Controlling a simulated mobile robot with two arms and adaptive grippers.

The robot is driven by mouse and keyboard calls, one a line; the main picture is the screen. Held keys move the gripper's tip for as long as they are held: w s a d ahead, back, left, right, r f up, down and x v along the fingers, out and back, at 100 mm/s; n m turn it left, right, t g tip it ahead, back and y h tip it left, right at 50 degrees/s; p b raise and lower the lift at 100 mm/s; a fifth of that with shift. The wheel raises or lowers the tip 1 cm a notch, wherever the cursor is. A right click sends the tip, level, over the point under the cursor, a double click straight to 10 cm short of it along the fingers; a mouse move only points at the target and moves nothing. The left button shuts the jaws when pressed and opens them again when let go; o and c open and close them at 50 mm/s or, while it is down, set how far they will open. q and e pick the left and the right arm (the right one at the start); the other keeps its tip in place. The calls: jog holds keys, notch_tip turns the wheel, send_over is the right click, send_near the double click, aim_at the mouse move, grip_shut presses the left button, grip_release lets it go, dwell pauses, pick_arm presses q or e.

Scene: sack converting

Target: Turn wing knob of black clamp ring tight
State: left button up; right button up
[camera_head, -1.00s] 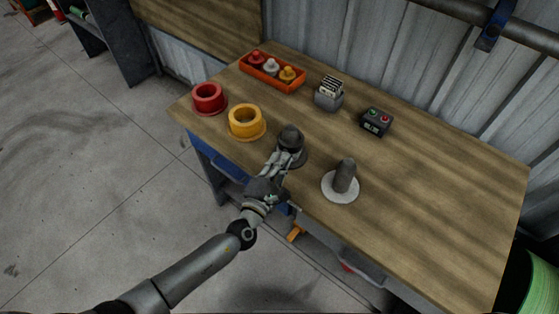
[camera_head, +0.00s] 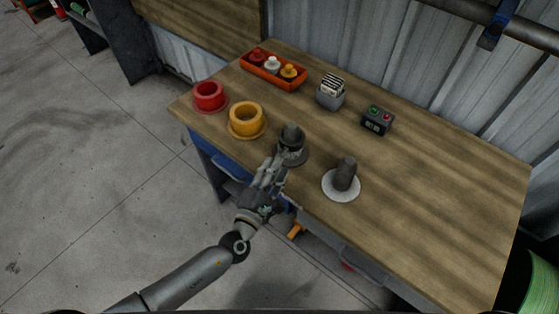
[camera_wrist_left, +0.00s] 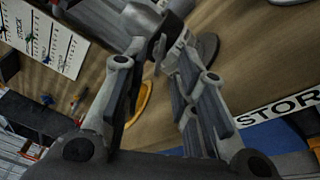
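The black clamp ring (camera_head: 298,156) sits around the foot of a dark grey upright post (camera_head: 291,133) near the front edge of the workbench. My left gripper (camera_head: 277,163) reaches in at the near side of it. In the left wrist view, my two fingers (camera_wrist_left: 160,62) lean in toward a small grey part (camera_wrist_left: 157,45), likely the wing knob, in front of the dark post (camera_wrist_left: 172,12). A gap with tabletop shows between the fingers. Whether the tips press on that part is not clear. My right gripper is in neither view.
A second dark post (camera_head: 346,173) stands on a pale disc (camera_head: 340,193) to the right. A yellow ring (camera_head: 246,119) and a red ring (camera_head: 209,95) stand to the left. Behind are an orange tray (camera_head: 272,75), a card holder (camera_head: 331,97) and a button box (camera_head: 377,120). The bench's right side is clear.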

pick_arm(q)
jog(key=v, duration=0.8)
jog(key=shift+s, duration=0.15)
jog(key=shift+a, duration=0.1)
jog(key=a+f+n+g+y, duration=0.25)
jog(key=a+f+n, duration=0.25)
jog(key=f+n, duration=0.25)
jog(key=a+f+n+g+y, duration=0.25)
jog(key=a+f+n, duration=0.3)
jog(key=f, duration=0.35)
jog(key=s+a+f+n+g+y, duration=0.1)
jog(key=s+a+f+n+g, duration=0.1)
jog(key=s+a+f+n, duration=0.3)
jog(key=s+a+f+n+g+y, duration=0.1)
jog(key=s+f+n, duration=0.2)
jog(key=f+n, duration=0.4)
jog(key=s+a+f+n+g, duration=0.1)
jog(key=s+f+n+g, duration=0.2)
jog(key=s+f+n, duration=0.4)
jog(key=s+a+f+n+g, duration=0.1)
jog(key=s+f+n+g, duration=0.3)
jog(key=s+n, duration=1.4)
notch_tip(320, 180, down, 3)
jog(key=shift+s+f+n+g, duration=0.1)
jog(key=shift+s+n+g, duration=0.25)
jog(key=shift+s, duration=0.55)
jog(key=shift+a, duration=0.1)
